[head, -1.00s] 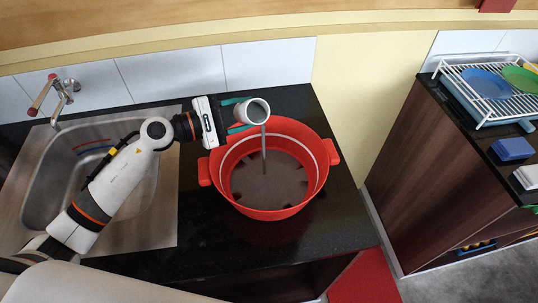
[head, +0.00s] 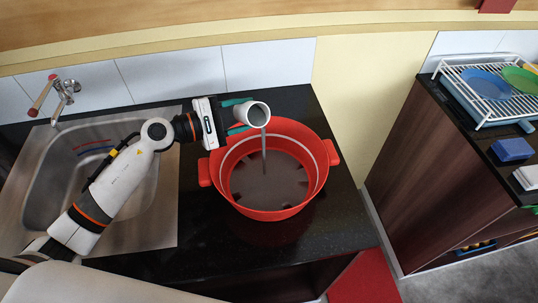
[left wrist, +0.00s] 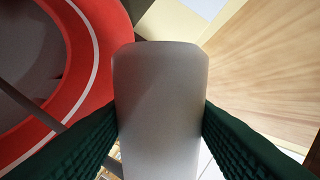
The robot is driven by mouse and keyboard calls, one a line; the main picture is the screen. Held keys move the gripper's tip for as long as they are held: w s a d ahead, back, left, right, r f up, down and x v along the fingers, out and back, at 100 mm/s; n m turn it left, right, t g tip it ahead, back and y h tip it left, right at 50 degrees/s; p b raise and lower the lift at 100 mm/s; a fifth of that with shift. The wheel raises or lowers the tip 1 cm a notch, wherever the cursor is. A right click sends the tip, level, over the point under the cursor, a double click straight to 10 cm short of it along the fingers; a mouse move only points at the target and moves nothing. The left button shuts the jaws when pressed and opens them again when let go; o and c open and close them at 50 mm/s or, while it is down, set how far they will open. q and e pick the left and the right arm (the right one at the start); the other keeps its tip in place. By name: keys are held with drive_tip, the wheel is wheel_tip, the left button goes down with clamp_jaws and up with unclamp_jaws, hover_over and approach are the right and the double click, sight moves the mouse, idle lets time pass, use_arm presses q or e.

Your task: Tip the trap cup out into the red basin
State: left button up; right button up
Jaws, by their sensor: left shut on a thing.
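The trap cup (head: 248,115) is a pale grey-white cup, tipped on its side above the back rim of the red basin (head: 329,151). A thin grey stream (head: 264,150) falls from its mouth into the basin, where dark liquid (head: 268,181) covers the bottom. My left gripper (head: 236,115) is shut on the cup, with its teal fingers at either side. In the left wrist view the cup (left wrist: 160,110) fills the middle between the dark green fingers, and the basin (left wrist: 104,50) curves at upper left. My right gripper is not in view.
A steel sink (head: 128,205) with a tap (head: 60,93) lies left of the basin. Black counter (head: 330,232) is free in front of the basin. Across a gap at right, another counter holds a dish rack (head: 478,107) with plates and a blue block (head: 513,149).

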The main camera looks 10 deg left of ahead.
use_arm(q)
drive_tip(key=shift+r+m+p, duration=0.45)
drive_tip(key=shift+m+p, duration=0.05)
drive_tip(key=shift+m, duration=0.2)
idle(0.4)
drive_tip(key=shift+f+m, duration=0.35)
drive_tip(key=shift+m, duration=0.35)
idle(0.6)
drive_tip(key=shift+s+d+f+m+t+y+b, duration=0.3)
drive_tip(key=shift+s+d+m+b, duration=0.35)
drive_tip(key=shift+m+b, duration=0.25)
idle(0.5)
drive_tip(key=shift+s+d+r+m+b, duration=0.1)
drive_tip(key=shift+r+m+b, duration=0.35)
drive_tip(key=shift+m+b, duration=0.15)
idle(0.8)
drive_tip(key=shift+f+b, duration=0.1)
drive_tip(key=shift+b, duration=0.2)
